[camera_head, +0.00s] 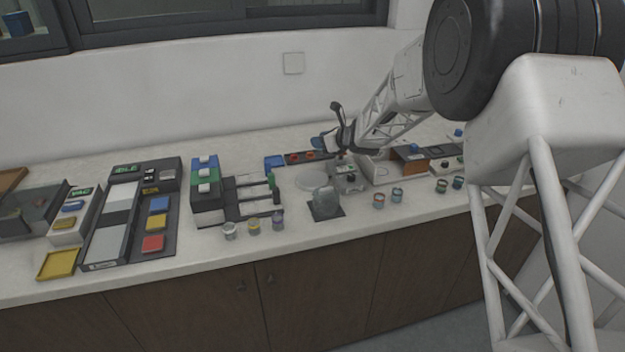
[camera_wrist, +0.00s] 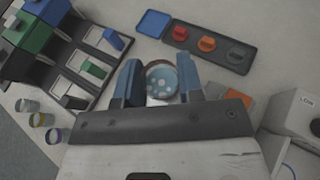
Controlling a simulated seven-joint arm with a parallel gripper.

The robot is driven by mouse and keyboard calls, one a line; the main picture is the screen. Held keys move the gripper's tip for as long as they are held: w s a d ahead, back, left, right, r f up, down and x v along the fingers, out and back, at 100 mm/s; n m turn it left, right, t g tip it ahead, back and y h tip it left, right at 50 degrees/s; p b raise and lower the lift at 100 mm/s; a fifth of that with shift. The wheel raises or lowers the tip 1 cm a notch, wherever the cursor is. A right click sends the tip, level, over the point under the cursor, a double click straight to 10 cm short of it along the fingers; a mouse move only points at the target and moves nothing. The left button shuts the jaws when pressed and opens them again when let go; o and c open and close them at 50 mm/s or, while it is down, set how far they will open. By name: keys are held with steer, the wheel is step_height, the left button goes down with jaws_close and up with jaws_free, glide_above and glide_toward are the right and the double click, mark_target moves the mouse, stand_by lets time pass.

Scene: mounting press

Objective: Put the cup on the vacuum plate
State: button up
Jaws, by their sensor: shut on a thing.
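In the head view my gripper (camera_head: 326,141) is above the back of the counter; the cup cannot be made out there. A pale round disc (camera_head: 311,180), which looks like the vacuum plate, lies on the counter below and to the left of my gripper. A clear dome (camera_head: 325,201) stands on a dark square base in front of the disc. The disc cannot be made out in the wrist view.
A dark tray with red and orange knobs (camera_wrist: 208,44) and a blue square dish (camera_wrist: 153,23) lie behind. A small box with a green display (camera_head: 348,178) stands right of the disc. Several small cups (camera_head: 253,228) line the front. A block-and-lever rack (camera_head: 207,192) stands left.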

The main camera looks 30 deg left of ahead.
steer(key=shift+s+a+f+n+g, duration=0.25)
steer(key=shift+s+a+n+g, duration=0.2)
steer(key=shift+s+n+g, duration=0.15)
steer(key=shift+s+a+f+n+g, duration=0.2)
steer(key=shift+s+a+n+g, duration=0.3)
steer(key=shift+g, duration=0.2)
steer(key=shift+s, duration=0.1)
glide_above(313, 178)
steer(key=shift+s+f, duration=0.15)
steer(key=shift+f, duration=3)
steer(key=shift+f, duration=0.1)
steer(key=shift+f, duration=1.8)
steer(key=shift+f, duration=0.1)
steer(key=o, duration=0.9)
